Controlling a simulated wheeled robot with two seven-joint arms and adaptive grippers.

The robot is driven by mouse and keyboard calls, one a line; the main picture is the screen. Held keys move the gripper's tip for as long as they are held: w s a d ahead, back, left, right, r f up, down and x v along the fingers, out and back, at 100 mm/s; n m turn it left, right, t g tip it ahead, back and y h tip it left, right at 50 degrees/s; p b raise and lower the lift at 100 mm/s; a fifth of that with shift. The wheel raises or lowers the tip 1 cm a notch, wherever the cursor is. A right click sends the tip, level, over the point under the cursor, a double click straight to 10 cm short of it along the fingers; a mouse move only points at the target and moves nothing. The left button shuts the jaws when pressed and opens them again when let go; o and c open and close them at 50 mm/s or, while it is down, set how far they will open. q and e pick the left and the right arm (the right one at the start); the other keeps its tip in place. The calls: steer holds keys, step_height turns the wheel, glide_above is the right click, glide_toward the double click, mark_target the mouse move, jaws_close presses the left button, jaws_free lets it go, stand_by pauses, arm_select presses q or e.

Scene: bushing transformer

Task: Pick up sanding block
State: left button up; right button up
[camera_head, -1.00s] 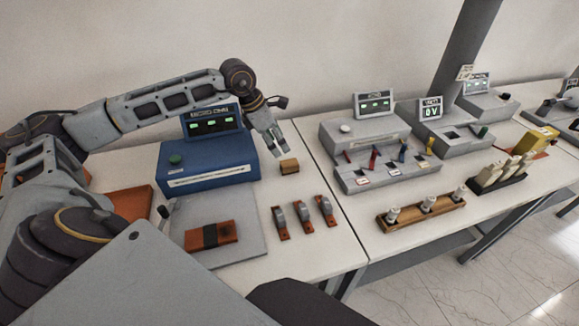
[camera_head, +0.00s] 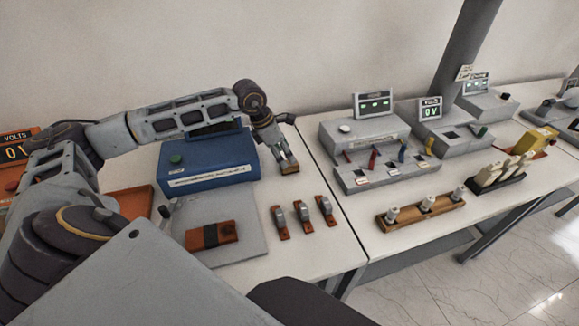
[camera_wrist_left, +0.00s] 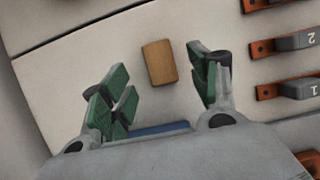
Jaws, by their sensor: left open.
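The sanding block is a small tan-brown block (camera_head: 289,168) on the white table, right of the blue instrument box. It also shows in the left wrist view (camera_wrist_left: 159,62), lying beyond and between the green-padded fingers. My left gripper (camera_head: 284,157) hangs just above the block in the head view and covers part of it. In the left wrist view my left gripper (camera_wrist_left: 164,98) is open and empty, with its fingers spread wider than the block. I cannot tell the exact height gap. My right gripper is not in view.
The blue box (camera_head: 207,160) stands close on the left. Several orange-based clamps (camera_head: 303,213) lie in front of the block. A grey plate (camera_head: 218,222) carries an orange-and-black piece. Grey consoles (camera_head: 365,150) and a wooden rack (camera_head: 421,209) stand on the right table.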

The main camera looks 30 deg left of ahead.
mark_target(288, 163)
arm_select(q)
steer(key=x, duration=0.2)
steer(key=shift+f+p, duration=0.3)
steer(key=shift+f, duration=0.15)
steer(key=shift+w+d+f, duration=0.2)
steer(key=shift+w+f, duration=0.05)
steer(key=shift+f, duration=0.4)
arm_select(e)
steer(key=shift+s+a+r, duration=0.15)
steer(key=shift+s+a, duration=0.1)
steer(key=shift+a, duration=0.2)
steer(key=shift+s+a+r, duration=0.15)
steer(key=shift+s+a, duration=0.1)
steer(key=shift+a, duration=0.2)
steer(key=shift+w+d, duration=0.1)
